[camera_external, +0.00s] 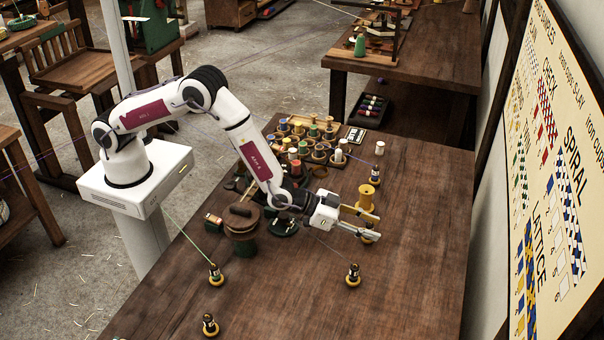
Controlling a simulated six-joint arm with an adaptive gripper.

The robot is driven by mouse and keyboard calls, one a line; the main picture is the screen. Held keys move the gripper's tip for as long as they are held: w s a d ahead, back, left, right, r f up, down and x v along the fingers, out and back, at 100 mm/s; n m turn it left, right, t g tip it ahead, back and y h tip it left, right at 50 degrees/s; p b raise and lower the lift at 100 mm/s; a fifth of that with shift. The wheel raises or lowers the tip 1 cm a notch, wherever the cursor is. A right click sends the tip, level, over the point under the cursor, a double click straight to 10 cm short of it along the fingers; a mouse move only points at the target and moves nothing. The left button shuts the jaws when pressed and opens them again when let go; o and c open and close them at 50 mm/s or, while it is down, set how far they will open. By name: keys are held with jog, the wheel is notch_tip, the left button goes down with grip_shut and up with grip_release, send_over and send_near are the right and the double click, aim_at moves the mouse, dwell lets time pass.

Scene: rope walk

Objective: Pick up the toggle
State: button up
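My gripper (377,227) reaches right over the table, level, its two fingers spread apart. A yellow spool-shaped piece (366,196) shows just behind the upper finger. More yellow and black shows beside and below the fingertips, partly hidden by them. I cannot tell whether anything stands between the fingers or touches them. No piece is clearly recognisable as the toggle. A short dark cylinder (240,210) lies on the round wooden stand (242,226) left of my gripper; it could be the toggle, but I cannot be sure.
Threads run to some. Several coloured spools (310,140) crowd the back left. The right side is clear.

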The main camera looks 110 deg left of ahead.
aim_at(370, 224)
grip_shut()
jog(key=shift+r, duration=0.2)
jog(key=shift+r, duration=4.85)
